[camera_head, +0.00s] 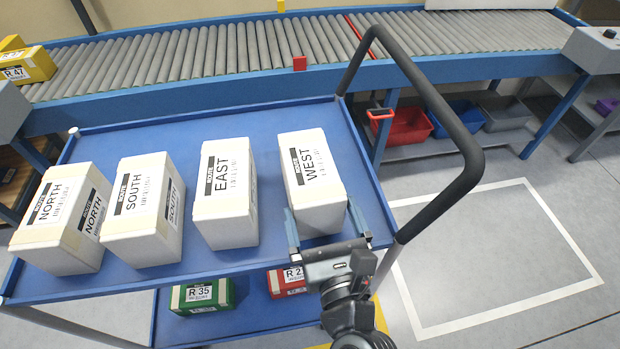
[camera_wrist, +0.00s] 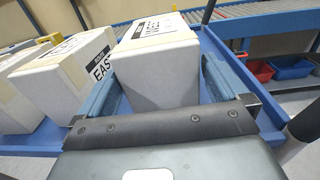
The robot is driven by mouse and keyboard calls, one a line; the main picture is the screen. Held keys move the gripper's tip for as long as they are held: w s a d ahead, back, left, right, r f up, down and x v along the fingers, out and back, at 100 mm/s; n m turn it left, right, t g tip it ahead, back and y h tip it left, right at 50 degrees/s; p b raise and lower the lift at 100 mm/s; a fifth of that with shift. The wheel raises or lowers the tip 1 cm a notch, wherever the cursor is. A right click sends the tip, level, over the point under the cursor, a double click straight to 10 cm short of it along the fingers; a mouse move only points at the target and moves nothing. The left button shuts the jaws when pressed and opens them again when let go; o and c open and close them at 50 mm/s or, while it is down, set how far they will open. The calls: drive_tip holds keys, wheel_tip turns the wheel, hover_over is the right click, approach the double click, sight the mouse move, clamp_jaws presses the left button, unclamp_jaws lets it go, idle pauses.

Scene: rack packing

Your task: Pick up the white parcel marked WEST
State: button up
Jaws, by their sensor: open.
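The white parcel marked WEST (camera_head: 312,180) stands on the blue top shelf of a cart (camera_head: 279,114), at the right end of a row of parcels. My gripper (camera_head: 319,217) is at its near end, with one blue finger on each side of it. The fingers look apart from the parcel's sides, and the jaws are open. In the wrist view the WEST parcel (camera_wrist: 160,72) sits between the two fingers (camera_wrist: 158,85). Its lower near part is partly hidden by my gripper in the head view.
White parcels marked EAST (camera_head: 226,200), SOUTH (camera_head: 145,215) and NORTH (camera_head: 60,225) stand to the left. The cart's black handle (camera_head: 470,140) rises at the right. A roller conveyor (camera_head: 240,48) runs behind. Green (camera_head: 203,295) and red (camera_head: 288,281) boxes sit on the lower shelf.

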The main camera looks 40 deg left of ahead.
sight(314, 192)
drive_tip(key=shift+x, duration=2.7)
drive_tip(key=shift+f, duration=0.1)
drive_tip(key=shift+c, duration=0.3)
drive_tip(key=c, duration=0.9)
